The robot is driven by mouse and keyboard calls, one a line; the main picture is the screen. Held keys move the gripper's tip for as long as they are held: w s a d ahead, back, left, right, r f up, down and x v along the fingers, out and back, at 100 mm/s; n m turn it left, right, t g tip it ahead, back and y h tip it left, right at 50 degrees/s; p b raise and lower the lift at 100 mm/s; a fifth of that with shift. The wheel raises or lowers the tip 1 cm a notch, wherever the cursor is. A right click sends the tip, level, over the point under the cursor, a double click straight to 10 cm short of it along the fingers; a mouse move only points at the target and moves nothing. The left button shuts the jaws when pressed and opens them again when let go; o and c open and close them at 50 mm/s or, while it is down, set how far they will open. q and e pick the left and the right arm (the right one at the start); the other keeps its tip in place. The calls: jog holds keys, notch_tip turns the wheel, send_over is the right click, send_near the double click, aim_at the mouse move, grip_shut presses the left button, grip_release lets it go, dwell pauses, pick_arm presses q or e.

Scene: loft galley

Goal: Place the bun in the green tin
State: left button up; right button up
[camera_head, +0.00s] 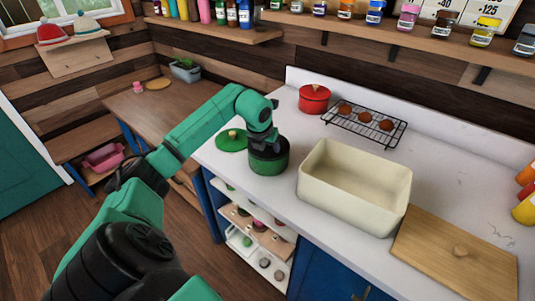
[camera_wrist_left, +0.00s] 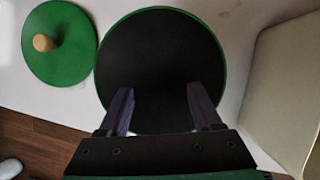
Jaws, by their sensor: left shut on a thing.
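The green tin (camera_head: 268,163) stands open on the white counter, and its round green lid (camera_head: 231,142) with a wooden knob lies to its left. My left gripper (camera_head: 266,138) points down at the tin's mouth. In the left wrist view its two fingers (camera_wrist_left: 158,100) stand apart over the tin's dark inside. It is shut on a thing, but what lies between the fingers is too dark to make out. Three brown buns (camera_head: 365,117) lie on the black wire rack (camera_head: 348,133) at the back. My right gripper is not in view.
A large cream bin (camera_head: 340,205) stands close to the right of the tin. A red lidded pot (camera_head: 314,99) stands behind it. A wooden lid or board with a knob (camera_head: 480,265) lies at the right. The counter's front edge is near the tin.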

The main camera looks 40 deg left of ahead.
pick_arm(q)
jog(key=shift+s+f, duration=0.1)
jog(key=shift+f, duration=0.85)
jog(key=o, duration=1.1)
jog(key=shift+f, duration=0.1)
jog(key=shift+c, duration=0.2)
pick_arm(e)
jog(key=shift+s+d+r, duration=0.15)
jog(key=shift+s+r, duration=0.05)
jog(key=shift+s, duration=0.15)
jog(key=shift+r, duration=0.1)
pick_arm(q)
jog(key=shift+r, duration=0.35)
jog(key=b+v, duration=0.2)
jog(key=v, duration=0.9)
jog(key=shift+s+r, duration=0.2)
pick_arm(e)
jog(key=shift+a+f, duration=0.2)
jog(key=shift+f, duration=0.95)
pick_arm(q)
jog(key=shift+f, duration=0.1)
